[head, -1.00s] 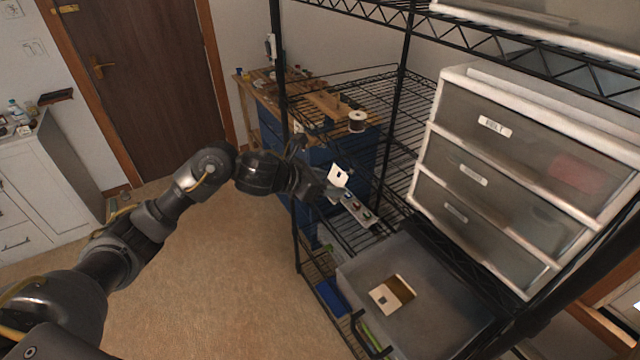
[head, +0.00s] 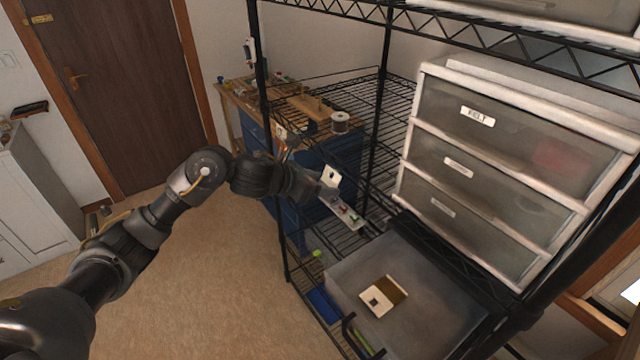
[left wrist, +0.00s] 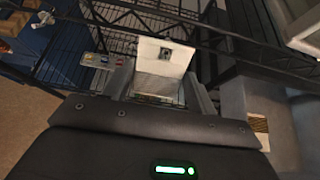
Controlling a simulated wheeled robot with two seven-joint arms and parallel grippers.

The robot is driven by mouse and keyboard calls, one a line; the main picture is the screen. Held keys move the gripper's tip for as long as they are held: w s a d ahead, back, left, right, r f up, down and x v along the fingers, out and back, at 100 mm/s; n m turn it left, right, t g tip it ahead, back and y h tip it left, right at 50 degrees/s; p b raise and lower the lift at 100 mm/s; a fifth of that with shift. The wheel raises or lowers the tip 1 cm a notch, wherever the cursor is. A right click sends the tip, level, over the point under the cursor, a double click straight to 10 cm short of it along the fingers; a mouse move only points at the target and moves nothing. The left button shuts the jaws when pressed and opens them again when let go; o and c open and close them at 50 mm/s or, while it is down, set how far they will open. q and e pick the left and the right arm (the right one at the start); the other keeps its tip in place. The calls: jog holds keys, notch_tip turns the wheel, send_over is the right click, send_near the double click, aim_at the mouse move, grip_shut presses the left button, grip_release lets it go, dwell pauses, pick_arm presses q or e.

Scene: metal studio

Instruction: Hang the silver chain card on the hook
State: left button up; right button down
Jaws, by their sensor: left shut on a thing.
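My left gripper (head: 322,190) is shut on a white card (head: 331,177) at the wire shelf's front. In the left wrist view the card (left wrist: 150,47) stands up between the two fingers, with a small grey and dark patch near its top. I cannot make out a chain on it. A pale metal strip (head: 350,216) with small coloured spots lies just beyond the gripper; it also shows in the left wrist view (left wrist: 101,61), left of the card. I cannot pick out a hook for certain. My right gripper is not in view.
A second card (head: 376,301), white and brown, lies on a translucent bin (head: 425,325) on the lower right. White drawers (head: 500,170) stand on the right. A black shelf post (head: 268,130) is close to my left arm. A workbench (head: 240,97) is behind.

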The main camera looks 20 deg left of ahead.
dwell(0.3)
pick_arm(q)
jog(key=o, duration=1.1)
jog(key=shift+c, duration=0.2)
jog(key=b+v, duration=0.2)
jog(key=v, duration=0.8)
jog(key=shift+s+a+r, duration=0.15)
jog(key=shift+s+a, duration=0.05)
jog(key=shift+s, duration=0.15)
